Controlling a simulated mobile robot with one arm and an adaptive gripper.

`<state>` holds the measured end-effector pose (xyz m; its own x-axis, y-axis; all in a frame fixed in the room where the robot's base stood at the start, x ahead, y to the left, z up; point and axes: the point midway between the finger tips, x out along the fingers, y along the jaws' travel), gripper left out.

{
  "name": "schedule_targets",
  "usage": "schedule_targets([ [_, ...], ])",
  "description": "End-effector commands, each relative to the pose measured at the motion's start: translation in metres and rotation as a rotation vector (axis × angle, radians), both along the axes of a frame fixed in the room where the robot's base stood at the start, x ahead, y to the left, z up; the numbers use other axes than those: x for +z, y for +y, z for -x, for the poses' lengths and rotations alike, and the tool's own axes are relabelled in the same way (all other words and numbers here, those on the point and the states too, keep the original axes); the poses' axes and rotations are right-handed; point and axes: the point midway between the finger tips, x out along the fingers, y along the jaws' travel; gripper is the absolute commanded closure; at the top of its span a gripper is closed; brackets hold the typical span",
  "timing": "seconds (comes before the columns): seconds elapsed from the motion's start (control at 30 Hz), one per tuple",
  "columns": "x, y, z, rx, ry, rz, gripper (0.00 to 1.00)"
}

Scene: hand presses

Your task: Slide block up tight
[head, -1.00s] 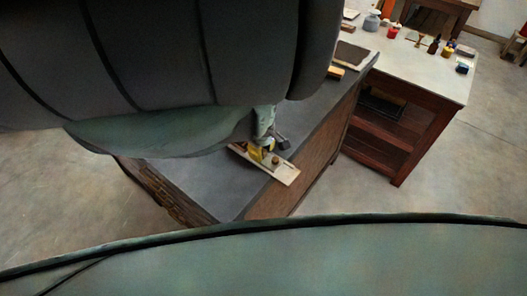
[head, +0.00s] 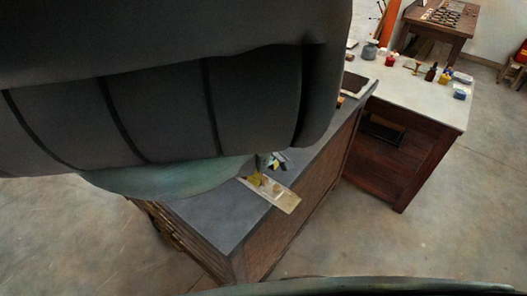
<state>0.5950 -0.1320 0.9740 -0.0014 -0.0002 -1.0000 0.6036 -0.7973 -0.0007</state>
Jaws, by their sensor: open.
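A pale flat wooden board (head: 284,201) lies at the right edge of the dark bench top and juts past that edge. A small light wooden block or knob (head: 277,187) sits on the board. A yellow piece (head: 256,179) stands at the board's left end, beside my gripper. My gripper (head: 271,164) shows only in small part, just above the board's left end. It is open. My own arm hides most of it, so I cannot tell whether it touches the block or the yellow piece.
The dark bench top (head: 215,222) is bare at its near end. A brown piece (head: 354,82) lies at its far end. A light-topped table (head: 420,105) with several jars and bottles stands to the right. Open concrete floor lies around.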

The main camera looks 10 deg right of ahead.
Motion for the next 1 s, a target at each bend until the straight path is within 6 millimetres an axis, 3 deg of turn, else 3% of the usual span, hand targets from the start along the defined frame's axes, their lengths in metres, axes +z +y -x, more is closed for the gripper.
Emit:
schedule_targets([
  [0.27,0.031,0.003,-0.002,0.002,-0.006,-0.004,0.47],
  [1.0,0.08,0.0,-0.003,0.001,-0.007,0.001,0.47],
])
